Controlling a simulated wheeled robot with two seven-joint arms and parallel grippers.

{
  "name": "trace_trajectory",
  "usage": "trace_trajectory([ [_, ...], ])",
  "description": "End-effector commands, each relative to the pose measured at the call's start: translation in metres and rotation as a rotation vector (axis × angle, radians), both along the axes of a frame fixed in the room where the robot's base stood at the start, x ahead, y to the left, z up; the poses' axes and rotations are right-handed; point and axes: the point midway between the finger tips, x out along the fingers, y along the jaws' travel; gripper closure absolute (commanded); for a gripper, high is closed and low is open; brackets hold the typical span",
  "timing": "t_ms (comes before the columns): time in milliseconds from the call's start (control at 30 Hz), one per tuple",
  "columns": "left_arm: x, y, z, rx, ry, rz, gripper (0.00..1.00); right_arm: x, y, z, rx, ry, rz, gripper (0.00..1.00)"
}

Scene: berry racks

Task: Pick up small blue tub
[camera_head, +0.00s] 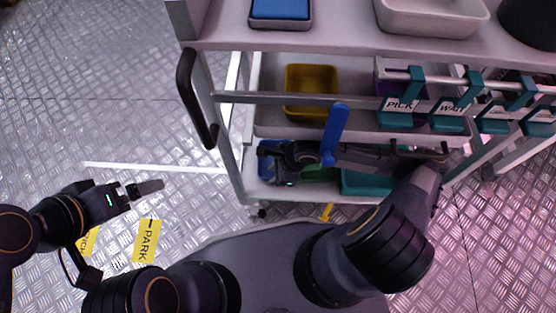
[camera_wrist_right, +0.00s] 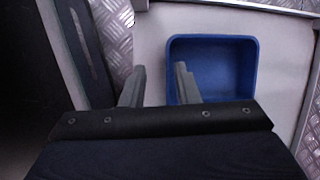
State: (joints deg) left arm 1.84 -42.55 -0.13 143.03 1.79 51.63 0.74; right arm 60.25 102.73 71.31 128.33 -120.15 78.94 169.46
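A small blue tub (camera_wrist_right: 256,62) sits on the pale lower shelf, empty in the right wrist view. In the head view its blue edge (camera_head: 264,150) shows at the shelf's left end, mostly covered by my right gripper (camera_head: 274,166). In the wrist view my right gripper (camera_wrist_right: 160,85) is open. One finger overlaps the inside of the tub near its left wall, and the other is left of that wall. Their depth relative to the rim is unclear. My left gripper (camera_head: 145,188) is over the floor at left, away from the rack; its finger gap is hidden.
A yellow bin (camera_head: 311,82) stands on the middle shelf. A teal bin (camera_head: 365,183) and a partly hidden green one are right of my right gripper. A blue handle (camera_head: 335,128) stands above my forearm. A rail (camera_head: 270,97) and black handle (camera_head: 193,95) border the rack.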

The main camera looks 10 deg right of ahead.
Motion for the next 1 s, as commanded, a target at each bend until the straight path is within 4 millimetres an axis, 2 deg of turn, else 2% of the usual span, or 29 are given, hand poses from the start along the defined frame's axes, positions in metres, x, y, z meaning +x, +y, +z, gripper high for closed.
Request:
trace_trajectory([
  [133, 0.0, 0.0, -0.007, 0.0, 0.0, 0.0, 0.0, 0.009, -0.004, -0.006, -0.015, -0.008, -0.065, 0.72],
  [433, 0.0, 0.0, -0.027, 0.0, 0.0, 0.0, 0.0, 0.014, 0.005, -0.034, -0.014, -0.008, -0.062, 0.72],
  [600, 0.0, 0.0, -0.051, 0.0, 0.0, 0.0, 0.0, 0.019, 0.01, -0.059, -0.013, -0.008, -0.062, 0.72],
  [700, 0.0, 0.0, -0.059, 0.0, 0.0, 0.0, 0.0, 0.022, 0.015, -0.07, -0.012, -0.007, -0.061, 0.72],
  [967, 0.0, 0.0, -0.058, 0.0, 0.0, 0.0, 0.0, 0.023, 0.017, -0.071, -0.013, -0.007, -0.061, 0.72],
  [1000, 0.0, 0.0, -0.058, 0.0, 0.0, 0.0, 0.0, 0.023, 0.017, -0.071, -0.013, -0.007, -0.061, 0.75],
])
